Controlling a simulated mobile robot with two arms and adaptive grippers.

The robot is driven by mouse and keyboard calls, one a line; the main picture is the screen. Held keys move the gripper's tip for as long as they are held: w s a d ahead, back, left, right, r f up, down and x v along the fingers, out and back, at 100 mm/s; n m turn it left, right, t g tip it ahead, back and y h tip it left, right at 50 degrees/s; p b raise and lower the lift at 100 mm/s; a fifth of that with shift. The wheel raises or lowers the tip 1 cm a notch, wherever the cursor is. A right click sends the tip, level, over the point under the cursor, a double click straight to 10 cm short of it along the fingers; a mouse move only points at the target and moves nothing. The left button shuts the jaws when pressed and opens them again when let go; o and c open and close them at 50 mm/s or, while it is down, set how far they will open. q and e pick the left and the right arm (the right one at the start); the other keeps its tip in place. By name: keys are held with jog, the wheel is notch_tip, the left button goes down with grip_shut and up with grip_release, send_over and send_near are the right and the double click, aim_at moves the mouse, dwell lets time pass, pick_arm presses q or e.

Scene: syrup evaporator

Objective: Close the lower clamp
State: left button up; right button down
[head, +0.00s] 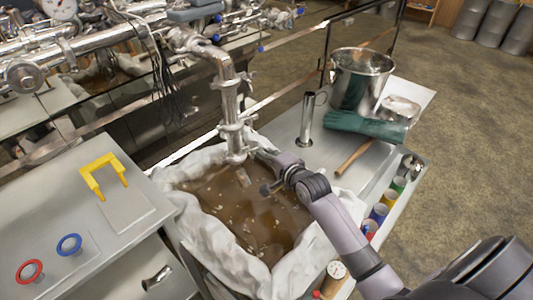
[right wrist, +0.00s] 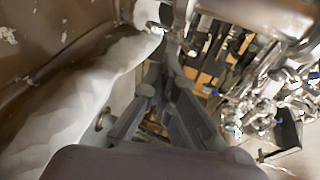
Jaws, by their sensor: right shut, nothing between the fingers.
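A steel pipe (head: 228,92) comes down over the liquid-filled basin, with a clamp at its upper joint and the lower clamp (head: 230,130) near its bottom end. My right gripper (head: 254,147) reaches in from the right, just right of and slightly below the lower clamp. In the right wrist view, its dark fingers (right wrist: 172,42) are shut and empty, close to shiny metal at the top. Whether the fingertips touch the clamp, and how far its latch is open, I cannot tell. My left gripper is not in view.
White cloth (head: 205,240) lines the basin of brown liquid below. A yellow handle (head: 100,172) lies on the left table.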

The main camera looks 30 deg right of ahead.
jog(key=shift+w, duration=0.35)
jog(key=shift+w+d+r+p, duration=0.1)
jog(key=shift+w+r+p, duration=0.1)
jog(key=shift+w+p, duration=0.4)
jog(key=shift+w, duration=0.2)
